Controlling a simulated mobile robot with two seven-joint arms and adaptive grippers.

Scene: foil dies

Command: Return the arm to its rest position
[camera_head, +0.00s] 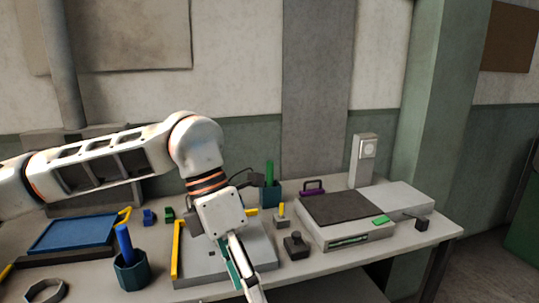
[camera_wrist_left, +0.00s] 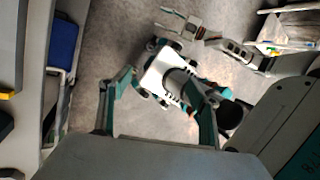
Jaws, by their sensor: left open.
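My left arm comes in from the left in the head view and bends down over the middle of the bench. Its left gripper (camera_head: 247,272) hangs at the front edge, in front of a grey block with yellow sides (camera_head: 197,262). In the left wrist view the two fingers of the left gripper (camera_wrist_left: 158,78) stand wide apart with nothing between them. My right gripper (camera_wrist_left: 178,22) shows small at the top of that view, its fingers apart and empty.
A dark blue cup (camera_head: 131,272) with a blue rod and a blue tray (camera_head: 72,233) lie to the left. A grey machine with a dark top (camera_head: 343,207) stands right, beside a small black-knobbed block (camera_head: 296,246). Floor (camera_wrist_left: 105,35) is clear beyond the bench edge.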

